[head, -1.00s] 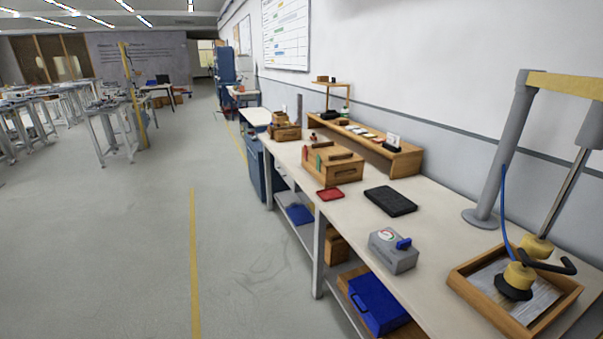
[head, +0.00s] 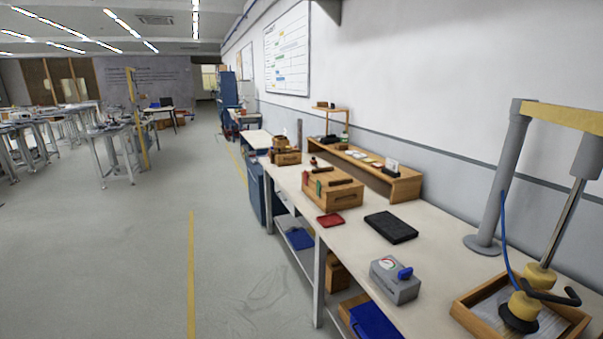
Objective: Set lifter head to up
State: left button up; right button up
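The lifter stands at the right end of the workbench, with a grey post (head: 502,180) and a yellow top beam (head: 565,117). A rod hangs from the beam down to the lifter head (head: 524,305), which has yellow parts, a black suction cup and a black bent handle (head: 550,295). The head is low, with its cup down in a wooden tray (head: 470,317), at or close to the sheet (head: 552,322) in it. A blue hose runs down to the head. Neither of my grippers shows.
On the bench (head: 352,228) are a grey box with a gauge and blue knob (head: 395,280), a black pad (head: 390,227), a red tray (head: 330,220) and a wooden toolbox (head: 332,188). Open floor (head: 120,250) with a yellow line lies left of the bench.

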aim_at(523, 309)
jog(key=z, duration=1.7)
jog(key=l+u, duration=0.15)
jog(key=u, duration=0.45)
jog(key=k+l+z, duration=0.1)
jog(key=l+z, duration=0.25)
